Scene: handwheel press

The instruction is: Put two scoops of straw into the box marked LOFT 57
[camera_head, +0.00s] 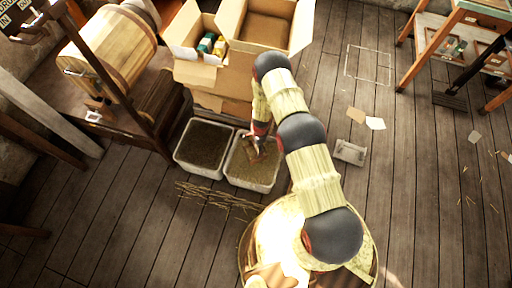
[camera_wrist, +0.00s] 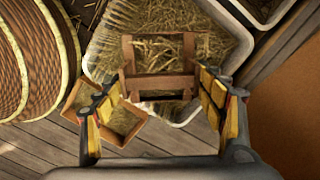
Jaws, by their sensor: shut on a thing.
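My gripper (camera_head: 256,146) is low over the right-hand of two pale tubs (camera_head: 250,184). In the wrist view my gripper (camera_wrist: 160,108) is shut on a brown wooden scoop-like frame (camera_wrist: 158,83), which lies between the fingers. Straw (camera_wrist: 165,18) fills the tub behind and below it. I cannot tell whether the scoop touches the straw or carries any. Two open cardboard boxes stand behind the tubs: a left one (camera_head: 196,73) with coloured items inside, and a larger right one (camera_head: 243,62) with a brown interior. No LOFT 57 marking is readable.
The left tub (camera_head: 180,160) holds darker material. Thin sticks (camera_head: 215,197) lie before the tubs. A small tray (camera_head: 350,152) and paper scraps lie on otherwise open plank floor at right.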

